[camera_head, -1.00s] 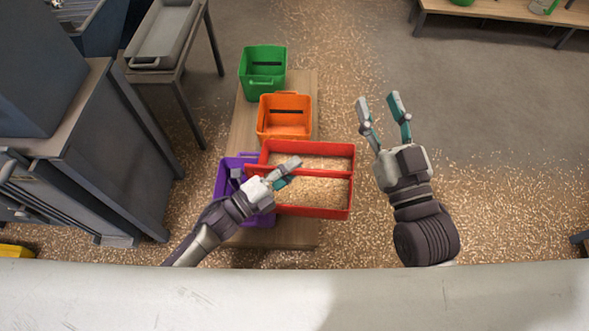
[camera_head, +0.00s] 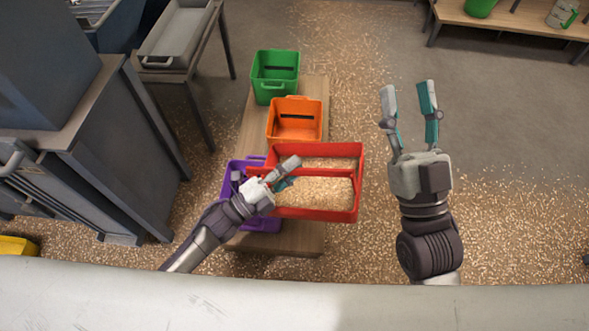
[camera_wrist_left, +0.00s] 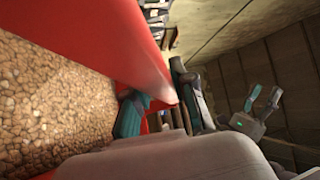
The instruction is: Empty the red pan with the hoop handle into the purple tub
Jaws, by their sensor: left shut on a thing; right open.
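The red pan (camera_head: 360,190) is full of tan pellets, with its hoop handle (camera_head: 325,172) running across the top. My left gripper (camera_head: 288,174) is shut on the red pan's handle at its left end. In the left wrist view the red handle (camera_wrist_left: 100,35) runs between the fingers, with pellets (camera_wrist_left: 50,105) beside it. The purple tub (camera_head: 229,185) is at the left, partly hidden under my left arm and the pan. The pan looks roughly level and overlaps the tub's right side. My right gripper (camera_head: 410,105) is open and empty, right of the pan.
An orange tub (camera_head: 296,105) and a green tub (camera_head: 275,65) stand behind on the wooden bench (camera_head: 313,90). Grey machinery (camera_head: 115,130) is close at the left. Pellets are scattered over the floor. Open floor lies at the right.

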